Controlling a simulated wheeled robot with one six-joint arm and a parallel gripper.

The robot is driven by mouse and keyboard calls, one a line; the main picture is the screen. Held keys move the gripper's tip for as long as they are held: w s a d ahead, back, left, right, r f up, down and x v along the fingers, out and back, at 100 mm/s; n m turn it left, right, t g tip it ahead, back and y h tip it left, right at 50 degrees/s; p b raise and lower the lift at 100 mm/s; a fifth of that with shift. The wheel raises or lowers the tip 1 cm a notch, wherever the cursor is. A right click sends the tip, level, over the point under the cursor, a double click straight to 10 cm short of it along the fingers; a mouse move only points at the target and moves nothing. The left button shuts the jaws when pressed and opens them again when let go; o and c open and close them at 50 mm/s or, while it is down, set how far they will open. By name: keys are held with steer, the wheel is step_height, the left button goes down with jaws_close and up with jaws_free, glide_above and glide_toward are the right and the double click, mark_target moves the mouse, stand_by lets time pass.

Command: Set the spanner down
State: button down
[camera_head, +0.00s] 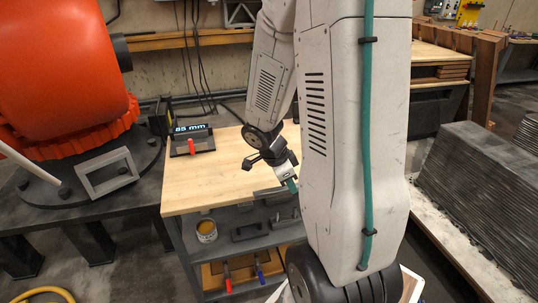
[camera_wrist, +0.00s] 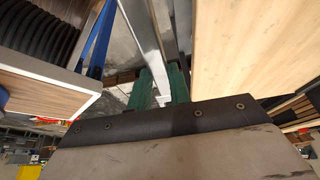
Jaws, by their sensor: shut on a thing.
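My gripper (camera_head: 290,184) is at the front right edge of the wooden workbench (camera_head: 205,187), its teal fingers pointing down and to the right. My arm hides part of this area in the head view. In the wrist view the green fingers of my gripper (camera_wrist: 160,88) are shut on a long silver metal bar, which looks like the spanner (camera_wrist: 144,40). It runs away from the fingers toward the top of the picture. Its ends cannot be made out. The workbench top (camera_wrist: 245,50) fills the right of the wrist view, beside the spanner.
A display reading 85 mm (camera_head: 190,128) stands at the back left of the bench. A tin (camera_head: 206,231) and dark tools sit on the shelf below. An orange machine (camera_head: 60,75) stands left; grey layered concrete (camera_head: 480,190) stands right. The middle of the benchtop is clear.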

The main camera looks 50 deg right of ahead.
steer(key=w+d, duration=0.3)
steer(key=w+d+f, duration=0.1)
steer(key=w+d, duration=0.6)
steer(key=d, duration=0.1)
steer(key=shift+w+d+f, duration=0.15)
steer(key=shift+f, duration=0.05)
steer(key=shift+d+f, duration=0.1)
steer(key=shift+f, duration=1.65)
steer(key=shift+f, duration=0.1)
steer(key=c, duration=1.3)
jaws_free()
